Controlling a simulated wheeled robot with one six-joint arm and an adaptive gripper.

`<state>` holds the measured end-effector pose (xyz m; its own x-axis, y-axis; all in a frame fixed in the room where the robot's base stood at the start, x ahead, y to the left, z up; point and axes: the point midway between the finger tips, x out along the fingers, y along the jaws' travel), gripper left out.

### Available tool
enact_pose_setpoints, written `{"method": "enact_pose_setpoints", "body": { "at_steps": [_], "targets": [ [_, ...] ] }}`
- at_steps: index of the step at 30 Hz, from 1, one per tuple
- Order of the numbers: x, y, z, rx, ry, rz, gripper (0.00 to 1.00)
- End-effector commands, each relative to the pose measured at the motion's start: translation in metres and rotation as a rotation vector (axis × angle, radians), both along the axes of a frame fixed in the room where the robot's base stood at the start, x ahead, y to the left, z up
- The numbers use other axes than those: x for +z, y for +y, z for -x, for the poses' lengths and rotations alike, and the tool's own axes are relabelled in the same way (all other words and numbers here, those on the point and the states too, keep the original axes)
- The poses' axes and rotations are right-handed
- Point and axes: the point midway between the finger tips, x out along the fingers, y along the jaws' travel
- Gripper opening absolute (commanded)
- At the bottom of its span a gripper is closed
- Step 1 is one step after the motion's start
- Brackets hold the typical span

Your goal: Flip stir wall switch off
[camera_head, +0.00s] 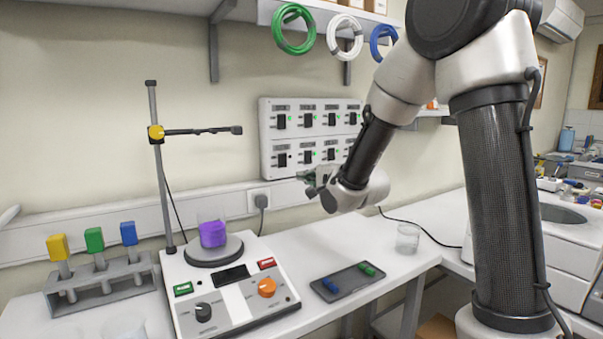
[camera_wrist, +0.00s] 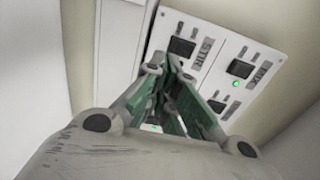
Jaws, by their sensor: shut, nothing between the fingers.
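A white wall panel (camera_head: 297,118) carries two rows of dark switches with small green lights. In the wrist view, the stir switch (camera_wrist: 182,47) is a black rocker beside a label reading STIR, near the panel's edge. My gripper (camera_head: 309,178) is at the panel's lower edge in the head view. In the wrist view, my gripper's fingertips (camera_wrist: 168,72) are close together just below the stir switch, with nothing held. I cannot tell whether they touch the panel. The stir switch's position and its own light are unclear; the fingers cover part of that area.
A neighbouring switch (camera_wrist: 240,68) with a lit green light is close by. Below the panel are a wall socket (camera_head: 259,200) and a trunking strip. The bench holds a stirrer unit (camera_head: 236,321) with a purple beaker (camera_head: 213,234), a clamp stand (camera_head: 160,185) and a glass beaker (camera_head: 407,238).

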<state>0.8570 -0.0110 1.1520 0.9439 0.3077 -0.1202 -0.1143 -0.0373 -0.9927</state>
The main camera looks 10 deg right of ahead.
Motion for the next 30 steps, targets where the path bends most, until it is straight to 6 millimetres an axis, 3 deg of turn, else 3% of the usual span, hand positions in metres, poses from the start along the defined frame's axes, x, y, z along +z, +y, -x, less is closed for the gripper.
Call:
{"method": "enact_pose_setpoints", "body": {
  "at_steps": [3,9,23,26,30],
  "targets": [
    [-0.002,-0.006,0.018,-0.001,0.001,0.000,0.00],
    [-0.005,-0.012,0.035,-0.001,0.001,-0.001,0.00],
    [-0.007,-0.013,0.037,0.005,-0.008,0.048,0.00],
    [-0.033,-0.018,0.041,0.021,0.053,0.233,0.00],
    [-0.109,-0.041,0.076,0.133,0.298,0.658,0.00]
  ]
}}
